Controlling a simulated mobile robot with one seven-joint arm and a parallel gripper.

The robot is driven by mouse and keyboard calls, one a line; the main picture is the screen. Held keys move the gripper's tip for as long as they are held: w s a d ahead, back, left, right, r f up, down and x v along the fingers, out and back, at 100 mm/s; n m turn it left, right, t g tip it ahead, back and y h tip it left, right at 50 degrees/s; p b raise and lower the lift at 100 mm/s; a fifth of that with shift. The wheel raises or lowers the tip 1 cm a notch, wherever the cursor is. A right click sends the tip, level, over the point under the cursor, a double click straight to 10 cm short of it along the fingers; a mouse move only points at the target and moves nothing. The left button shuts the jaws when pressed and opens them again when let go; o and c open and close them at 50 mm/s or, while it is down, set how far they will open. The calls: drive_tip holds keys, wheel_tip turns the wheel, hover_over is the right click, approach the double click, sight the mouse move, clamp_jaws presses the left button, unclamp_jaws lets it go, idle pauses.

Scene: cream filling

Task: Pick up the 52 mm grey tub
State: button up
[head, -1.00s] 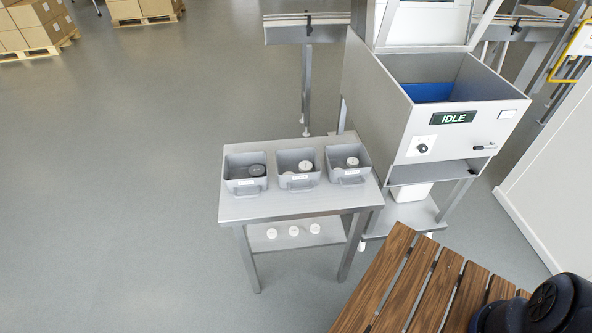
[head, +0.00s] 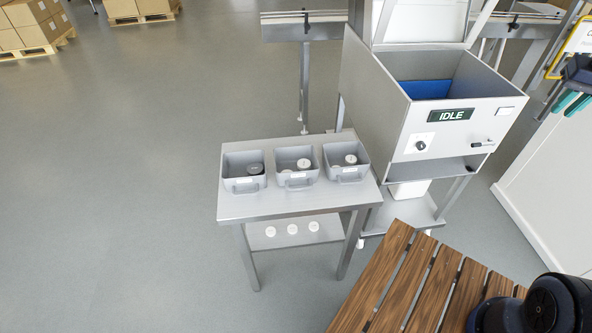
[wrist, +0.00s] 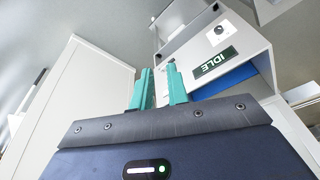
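My gripper (head: 573,103) is at the far right edge of the head view, well away from the tubs. In the wrist view its two teal fingers (wrist: 160,78) are apart with nothing between them.
The steel table (head: 290,205) has several white round parts (head: 292,228) on its lower shelf. A machine with an IDLE display (head: 451,115) stands right behind it. A slatted wooden surface (head: 400,285) is in front. Floor to the left is clear.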

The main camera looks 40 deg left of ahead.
drive_tip(key=w+a+f+n+g, duration=0.1)
drive_tip(key=w+a+f, duration=0.1)
drive_tip(key=a, duration=0.6)
drive_tip(key=w+a+f+n, duration=0.1)
drive_tip(key=w+a+f, duration=0.1)
drive_tip(key=a, duration=0.6)
drive_tip(key=n+g+h, duration=0.1)
drive_tip(key=n+g, duration=0.1)
drive_tip(key=n, duration=0.2)
hover_over(316, 158)
wheel_tip(316, 158, down, 26)
wheel_tip(316, 158, down, 5)
drive_tip(key=shift+a+r, duration=0.1)
drive_tip(key=shift+s+d+f, duration=0.1)
drive_tip(key=shift+f, duration=1.3)
drive_tip(key=shift+s+d+f, duration=0.1)
drive_tip(key=shift+f, duration=1.25)
clamp_jaws()
